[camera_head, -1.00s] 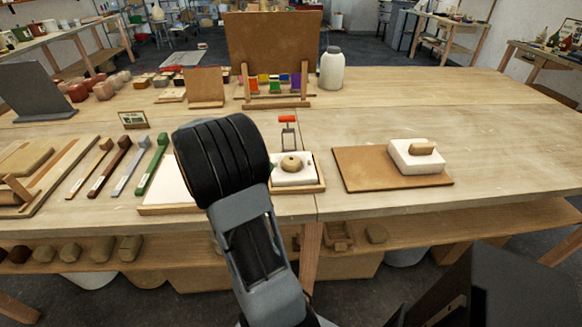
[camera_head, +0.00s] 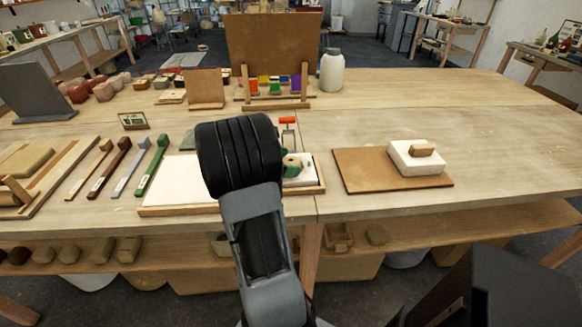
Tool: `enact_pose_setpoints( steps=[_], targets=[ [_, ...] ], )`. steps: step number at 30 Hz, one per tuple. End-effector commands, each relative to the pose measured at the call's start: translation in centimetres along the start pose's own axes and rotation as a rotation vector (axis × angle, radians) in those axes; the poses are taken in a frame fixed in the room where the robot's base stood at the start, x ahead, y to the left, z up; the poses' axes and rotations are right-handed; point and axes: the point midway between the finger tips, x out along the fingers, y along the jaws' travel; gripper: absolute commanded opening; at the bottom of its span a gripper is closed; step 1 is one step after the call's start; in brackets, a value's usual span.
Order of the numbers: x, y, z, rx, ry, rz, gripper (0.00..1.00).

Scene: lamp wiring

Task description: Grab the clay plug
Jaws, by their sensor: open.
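A white plaster block in a wooden tray (camera_head: 318,187) stands near the table's front edge at the middle. A round tan piece, likely the clay plug, lay on it and is now mostly covered by my arm. My gripper (camera_head: 240,155) is beside and over the tray's left part. Its fingers are largely hidden behind my black ribbed wrist; small dark green parts show at both sides, and it is open. I cannot tell whether it touches the round piece. A tan oblong piece (camera_head: 421,151) lies on another white block (camera_head: 416,162) at the right.
A brown board (camera_head: 378,178) lies under the right white block. A red-handled tool (camera_head: 287,121) is behind the tray. A white slab (camera_head: 176,186) is left of my arm, with several long tools beyond it. A white jar (camera_head: 331,70) stands at the back. The table's right side is clear.

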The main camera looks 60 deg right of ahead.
Motion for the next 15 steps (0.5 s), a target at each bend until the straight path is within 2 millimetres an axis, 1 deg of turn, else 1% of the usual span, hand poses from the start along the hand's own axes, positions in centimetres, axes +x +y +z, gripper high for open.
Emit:
enact_pose_setpoints(
  steps=[3,15],
  targets=[
    [-0.02,0.00,0.00,0.000,0.000,0.000,0.93],
    [-0.04,0.01,0.01,0.000,0.000,0.000,0.54]
  ],
)
